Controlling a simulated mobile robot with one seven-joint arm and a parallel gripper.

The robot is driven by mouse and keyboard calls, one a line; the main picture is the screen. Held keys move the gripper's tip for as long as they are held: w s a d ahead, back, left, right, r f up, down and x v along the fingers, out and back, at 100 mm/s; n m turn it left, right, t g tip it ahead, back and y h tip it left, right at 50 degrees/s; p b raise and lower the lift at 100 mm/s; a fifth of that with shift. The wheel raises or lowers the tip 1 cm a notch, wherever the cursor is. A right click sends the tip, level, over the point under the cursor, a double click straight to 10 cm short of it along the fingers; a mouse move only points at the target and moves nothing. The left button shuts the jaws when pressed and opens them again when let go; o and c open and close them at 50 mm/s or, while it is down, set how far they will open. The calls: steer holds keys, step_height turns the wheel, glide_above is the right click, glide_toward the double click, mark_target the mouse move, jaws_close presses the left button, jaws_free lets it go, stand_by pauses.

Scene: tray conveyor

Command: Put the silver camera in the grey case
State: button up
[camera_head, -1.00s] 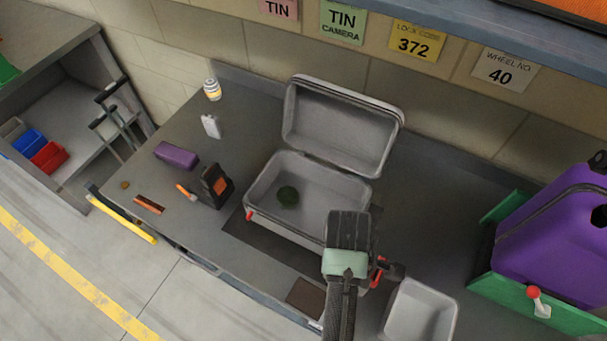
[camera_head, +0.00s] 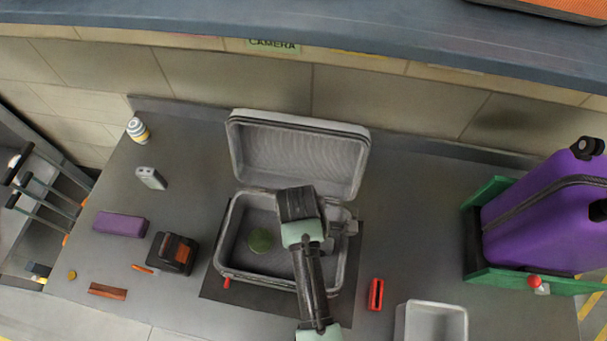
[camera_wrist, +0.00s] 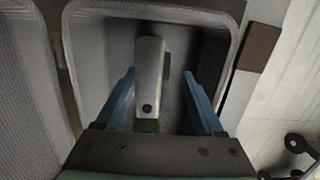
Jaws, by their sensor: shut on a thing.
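The grey case (camera_head: 222,245) stands open on the bench, its lid (camera_head: 300,150) tilted back towards the wall. It also shows in the wrist view (camera_wrist: 82,75). My gripper (camera_wrist: 160,72) is over the right part of the open case, pointing down into it. It is shut on the silver camera (camera_wrist: 150,75), which shows as a pale block with a dark round spot between the blue fingers. In the head view my wrist covers much of the camera and part of the case interior. Whether the camera touches the case floor, I cannot tell.
A dark green round thing (camera_head: 260,240) lies inside the case, left of my gripper. A red item (camera_head: 376,294) and a pale bin (camera_head: 440,312) are at right. A black-orange block (camera_head: 173,253), purple box (camera_head: 120,224) and small light-grey item (camera_head: 151,178) are left.

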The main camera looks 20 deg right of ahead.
steer(key=shift+f, duration=2.85)
steer(key=shift+f, duration=0.1)
steer(key=o, duration=1.5)
steer(key=r, duration=0.8)
steer(key=w+a+r, duration=0.1)
steer(key=r, duration=0.3)
steer(key=shift+r, duration=0.1)
